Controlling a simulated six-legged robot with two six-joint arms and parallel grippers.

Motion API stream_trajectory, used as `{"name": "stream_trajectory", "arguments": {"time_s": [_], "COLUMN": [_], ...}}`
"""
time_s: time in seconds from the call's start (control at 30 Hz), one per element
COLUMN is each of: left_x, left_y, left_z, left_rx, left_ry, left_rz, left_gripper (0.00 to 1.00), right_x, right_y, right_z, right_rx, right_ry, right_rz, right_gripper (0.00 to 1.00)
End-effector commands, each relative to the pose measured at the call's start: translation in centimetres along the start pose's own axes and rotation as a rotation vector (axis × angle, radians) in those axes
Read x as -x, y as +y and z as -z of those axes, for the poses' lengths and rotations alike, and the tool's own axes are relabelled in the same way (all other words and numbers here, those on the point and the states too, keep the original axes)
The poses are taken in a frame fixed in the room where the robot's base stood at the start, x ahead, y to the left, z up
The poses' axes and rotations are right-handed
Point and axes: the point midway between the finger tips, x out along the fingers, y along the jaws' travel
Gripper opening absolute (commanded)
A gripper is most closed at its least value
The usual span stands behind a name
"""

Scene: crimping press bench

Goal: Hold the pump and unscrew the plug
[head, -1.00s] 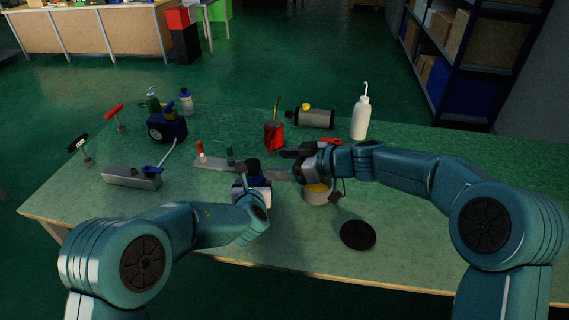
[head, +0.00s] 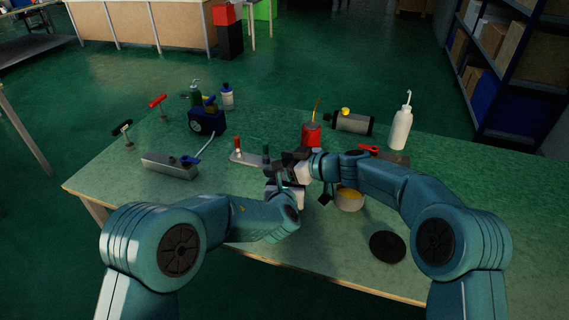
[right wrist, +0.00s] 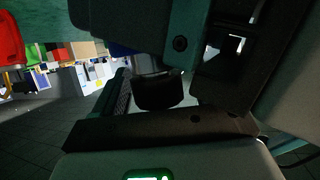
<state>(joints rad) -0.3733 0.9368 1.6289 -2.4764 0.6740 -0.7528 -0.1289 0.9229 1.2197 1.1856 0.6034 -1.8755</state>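In the head view my left gripper (head: 284,190) is low over the middle of the bench. A second earlier a dark-topped, blue-banded body, probably the pump, showed at its tip; now it is mostly hidden. My right gripper (head: 297,162) is just above and beside my left one. In the right wrist view a short, round, dark cap (right wrist: 158,92), probably the plug, sits between the right fingers. A gap shows on its right side, so the fingers look open around it. I cannot tell whether the left fingers are closed.
A bowl with yellow contents (head: 349,200) stands under my right arm, near a black disc (head: 387,246). Behind are a red can (head: 311,136), a grey cylinder with a yellow knob (head: 352,122) and a white bottle (head: 401,128). The left front bench is clear.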

Motion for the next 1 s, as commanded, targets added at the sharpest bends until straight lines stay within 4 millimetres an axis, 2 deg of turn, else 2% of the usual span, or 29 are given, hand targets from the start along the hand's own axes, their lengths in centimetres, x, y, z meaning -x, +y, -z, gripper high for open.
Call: {"name": "stream_trajectory", "arguments": {"time_s": [0.03, 0.13, 0.17, 0.2, 0.23, 0.3, 0.67, 0.77, 1.0], "left_x": [0.0, 0.0, 0.0, 0.0, 0.0, 0.0, 0.0, 0.0, 0.0], "left_y": [0.0, 0.0, 0.0, 0.0, 0.0, 0.0, 0.0, 0.0, 0.0], "left_z": [0.0, 0.0, 0.0, 0.0, 0.0, 0.0, 0.0, 0.0, 0.0], "left_rx": [0.000, 0.000, 0.000, 0.000, 0.000, 0.000, 0.000, 0.000, 0.000], "left_ry": [-0.001, -0.001, -0.001, -0.001, -0.001, -0.001, -0.001, -0.001, 0.000], "left_rz": [0.000, 0.000, 0.000, 0.000, 0.000, 0.000, 0.000, 0.000, 0.000], "left_gripper": [0.32, 0.32, 0.32, 0.32, 0.32, 0.32, 0.32, 0.32, 0.32], "right_x": [0.0, 0.0, 0.0, 0.0, 0.0, 0.0, 0.5, 2.0, 7.6], "right_y": [0.0, 0.0, 0.0, 0.0, 0.0, 0.0, 0.1, 0.1, 0.1], "right_z": [0.0, 0.0, 0.0, 0.0, 0.0, 0.0, 0.0, 0.0, 0.0], "right_rx": [0.000, 0.000, 0.000, 0.000, 0.000, 0.000, 0.000, 0.000, -0.001], "right_ry": [0.000, 0.000, 0.000, 0.000, 0.000, 0.000, 0.000, 0.000, 0.001], "right_rz": [0.000, 0.000, 0.000, 0.000, 0.000, 0.000, -0.001, -0.002, -0.004], "right_gripper": [0.59, 0.26, 0.19, 0.19, 0.55, 0.78, 0.79, 0.79, 0.79]}}
